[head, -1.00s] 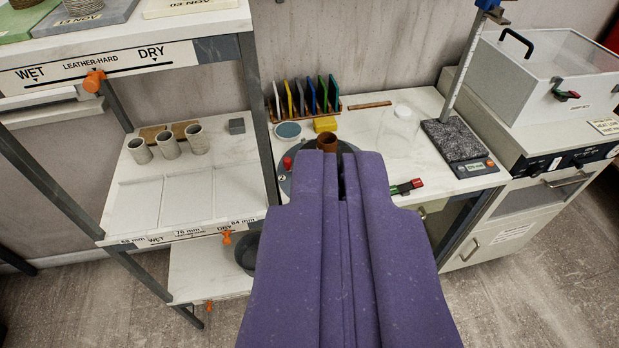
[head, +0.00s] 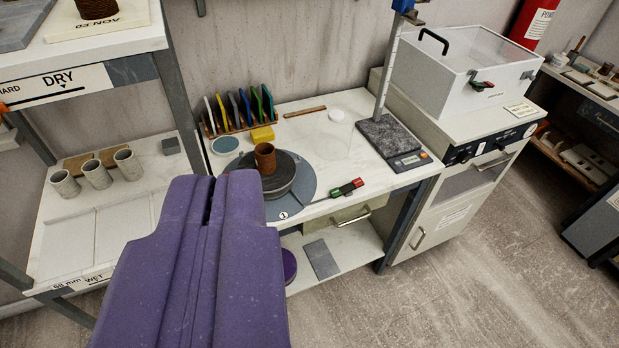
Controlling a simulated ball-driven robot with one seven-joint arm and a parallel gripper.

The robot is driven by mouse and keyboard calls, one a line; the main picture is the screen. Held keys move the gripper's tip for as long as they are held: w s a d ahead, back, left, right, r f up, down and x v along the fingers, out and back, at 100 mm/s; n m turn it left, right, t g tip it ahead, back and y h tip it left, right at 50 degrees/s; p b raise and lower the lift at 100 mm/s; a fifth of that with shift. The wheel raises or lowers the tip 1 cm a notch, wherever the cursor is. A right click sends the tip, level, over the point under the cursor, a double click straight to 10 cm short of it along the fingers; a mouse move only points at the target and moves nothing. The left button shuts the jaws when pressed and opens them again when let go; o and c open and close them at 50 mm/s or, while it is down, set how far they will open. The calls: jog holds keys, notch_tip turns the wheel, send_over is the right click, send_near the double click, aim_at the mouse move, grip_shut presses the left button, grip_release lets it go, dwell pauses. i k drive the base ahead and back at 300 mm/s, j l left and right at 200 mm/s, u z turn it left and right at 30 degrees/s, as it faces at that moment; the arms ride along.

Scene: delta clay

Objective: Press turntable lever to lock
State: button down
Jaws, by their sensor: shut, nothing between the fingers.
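The turntable (head: 301,184) is a round grey base with a dark wheel on it, on the white bench. A brown clay cylinder (head: 265,157) stands on the wheel. The lever (head: 346,189) sticks out to the right from the front of the base as a thin rod with a green and red grip. I cannot tell whether it is raised or pressed. My purple gripper (head: 212,192) is shut and empty, in front of and left of the turntable. It hides the base's left part and is well apart from the lever in the picture.
A rack of coloured tiles (head: 238,112) and a yellow block (head: 263,134) stand behind the turntable. A scale (head: 394,145) with a tall post stands to the right. Shelves with grey cups (head: 96,174) are at left. The floor (head: 430,290) at front right is clear.

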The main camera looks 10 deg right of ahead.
aim_at(358, 183)
jog(key=i+l+z, duration=0.1)
jog(key=i, duration=0.75)
jog(key=i+l, duration=0.2)
jog(key=i, duration=0.65)
jog(key=l+z, duration=0.05)
